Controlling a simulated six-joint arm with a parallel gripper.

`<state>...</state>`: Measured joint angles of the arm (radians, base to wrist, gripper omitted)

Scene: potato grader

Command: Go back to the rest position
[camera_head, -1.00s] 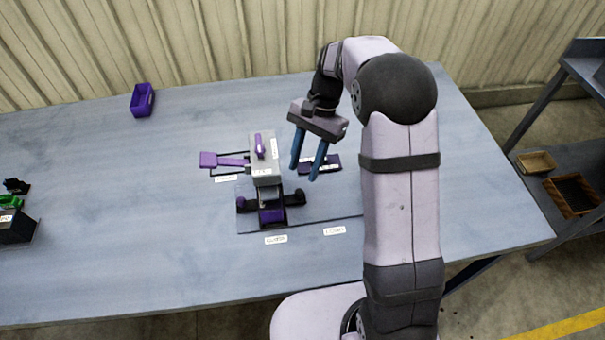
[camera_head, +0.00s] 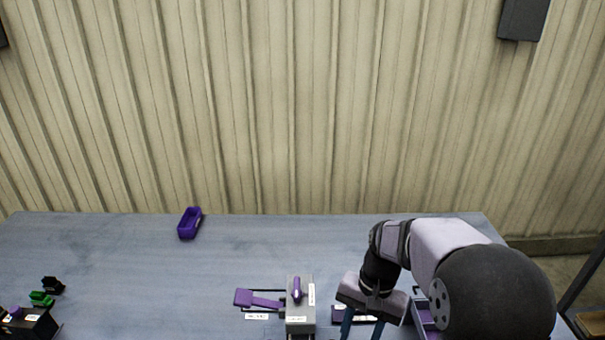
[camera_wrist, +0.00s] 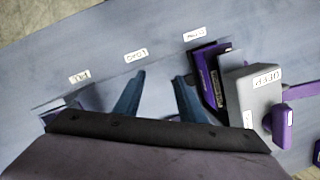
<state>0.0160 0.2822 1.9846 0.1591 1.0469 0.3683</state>
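My gripper (camera_head: 362,330) is open with two blue fingers apart, and nothing shows between them. It hangs over the table to the right of a grey machine (camera_head: 301,322) with a purple handle on top; its fingertips are cut off by the bottom edge. In the wrist view my gripper (camera_wrist: 158,78) is also open and empty above the bare board. The grey machine (camera_wrist: 245,88) stands to its right there, with a dark purple part (camera_wrist: 207,78) between. The machine's lower front is outside the head view.
A purple bin (camera_head: 189,223) stands at the back left of the table (camera_head: 110,255). A purple paddle (camera_head: 258,299) reaches left from the machine. A purple tray (camera_head: 422,315) is partly hidden by my arm. Green and black items (camera_head: 41,299) lie far left. The table's back is mostly clear.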

